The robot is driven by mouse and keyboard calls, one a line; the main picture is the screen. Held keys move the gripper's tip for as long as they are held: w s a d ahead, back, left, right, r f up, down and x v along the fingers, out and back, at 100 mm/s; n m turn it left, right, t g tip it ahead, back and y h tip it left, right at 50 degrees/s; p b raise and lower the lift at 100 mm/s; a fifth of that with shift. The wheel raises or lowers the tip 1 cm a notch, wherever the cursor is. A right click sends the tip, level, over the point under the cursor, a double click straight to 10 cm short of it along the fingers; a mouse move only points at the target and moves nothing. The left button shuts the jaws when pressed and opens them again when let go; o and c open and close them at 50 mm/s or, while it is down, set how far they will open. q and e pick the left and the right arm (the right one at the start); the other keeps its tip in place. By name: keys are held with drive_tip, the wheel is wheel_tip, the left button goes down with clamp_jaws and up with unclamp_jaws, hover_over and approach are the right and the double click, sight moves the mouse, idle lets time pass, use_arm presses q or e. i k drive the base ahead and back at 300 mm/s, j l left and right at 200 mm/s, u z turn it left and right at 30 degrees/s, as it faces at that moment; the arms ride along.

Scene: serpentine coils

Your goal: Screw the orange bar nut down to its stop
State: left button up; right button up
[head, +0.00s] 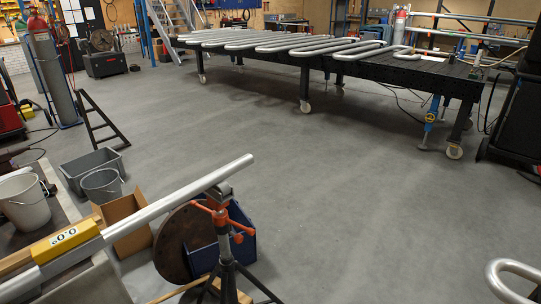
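The orange bar nut (220,217) sits on the upright screw of a dark pipe stand (226,257), below the stand's head. Its orange arms stick out to the left and lower right. A long silver pipe (165,205) rests on the stand's head and slopes up to the right. I cannot tell how much thread lies between the nut and its stop. Neither of my grippers is in view.
A yellow digital level (66,242) is on the pipe. A rusty disc (182,243) and blue bin (240,225) are behind the stand. A cardboard box (125,222) and buckets (24,203) stand left. The middle floor is clear up to the black table (430,72) with coils.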

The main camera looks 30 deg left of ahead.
sight(219, 221)
drive_tip(key=u, duration=1.4)
